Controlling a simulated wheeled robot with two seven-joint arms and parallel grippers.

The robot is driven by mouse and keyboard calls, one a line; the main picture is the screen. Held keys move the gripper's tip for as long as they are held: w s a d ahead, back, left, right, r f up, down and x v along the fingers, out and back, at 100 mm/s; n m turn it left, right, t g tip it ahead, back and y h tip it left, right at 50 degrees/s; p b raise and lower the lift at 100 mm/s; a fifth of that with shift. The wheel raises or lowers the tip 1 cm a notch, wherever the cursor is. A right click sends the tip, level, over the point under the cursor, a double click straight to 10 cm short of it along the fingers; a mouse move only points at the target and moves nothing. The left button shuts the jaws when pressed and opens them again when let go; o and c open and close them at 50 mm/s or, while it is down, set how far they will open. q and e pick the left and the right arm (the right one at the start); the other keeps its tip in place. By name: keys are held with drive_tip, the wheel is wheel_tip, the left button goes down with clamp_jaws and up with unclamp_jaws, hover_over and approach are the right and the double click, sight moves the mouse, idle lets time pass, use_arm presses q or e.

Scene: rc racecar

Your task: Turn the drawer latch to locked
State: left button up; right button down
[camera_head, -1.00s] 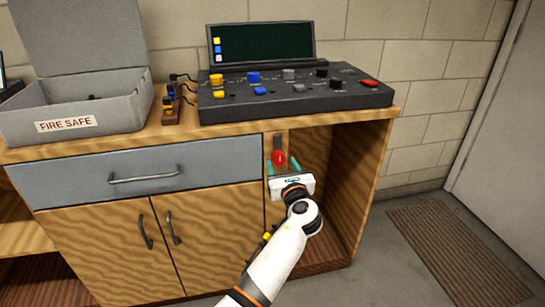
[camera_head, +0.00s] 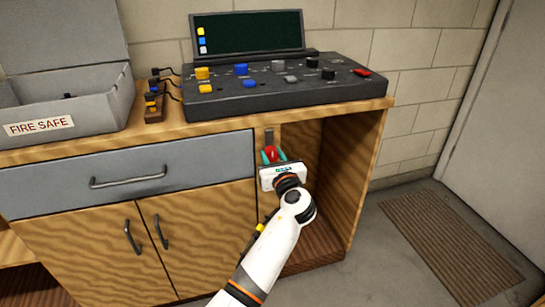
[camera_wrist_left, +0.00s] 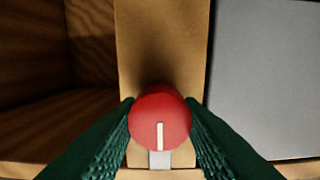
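The drawer latch has a red round knob (camera_head: 270,153) on the wooden post right of the grey drawer (camera_head: 60,185). In the left wrist view the red knob (camera_wrist_left: 160,112) carries a white line pointing down in the picture, in line with a pale grey piece (camera_wrist_left: 160,160) at its edge. My left gripper (camera_head: 274,157) is at the knob, one green finger on each side. In the left wrist view both fingers (camera_wrist_left: 160,120) lie against the knob's sides with no visible gap. The fingertips are partly hidden by the knob. The drawer is shut. My right gripper is not in view.
A control console (camera_head: 290,88) and a grey box labelled FIRE SAFE (camera_head: 100,105) stand on the wooden top above. Two cabinet doors (camera_head: 80,240) are below the drawer. An open compartment (camera_head: 335,190) lies right of the post.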

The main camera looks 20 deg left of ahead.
use_arm(q)
drive_tip(key=shift+n, duration=2.9)
drive_tip(key=n+b, duration=0.1)
drive_tip(key=n, duration=0.2)
drive_tip(key=shift+f+n, duration=0.15)
drive_tip(key=shift+n, duration=0.65)
drive_tip(key=n+b, duration=0.2)
drive_tip(key=n, duration=0.1)
drive_tip(key=shift+n, duration=0.3)
drive_tip(key=n+b, duration=0.2)
drive_tip(key=n, duration=0.1)
drive_tip(key=shift+n, duration=0.4)
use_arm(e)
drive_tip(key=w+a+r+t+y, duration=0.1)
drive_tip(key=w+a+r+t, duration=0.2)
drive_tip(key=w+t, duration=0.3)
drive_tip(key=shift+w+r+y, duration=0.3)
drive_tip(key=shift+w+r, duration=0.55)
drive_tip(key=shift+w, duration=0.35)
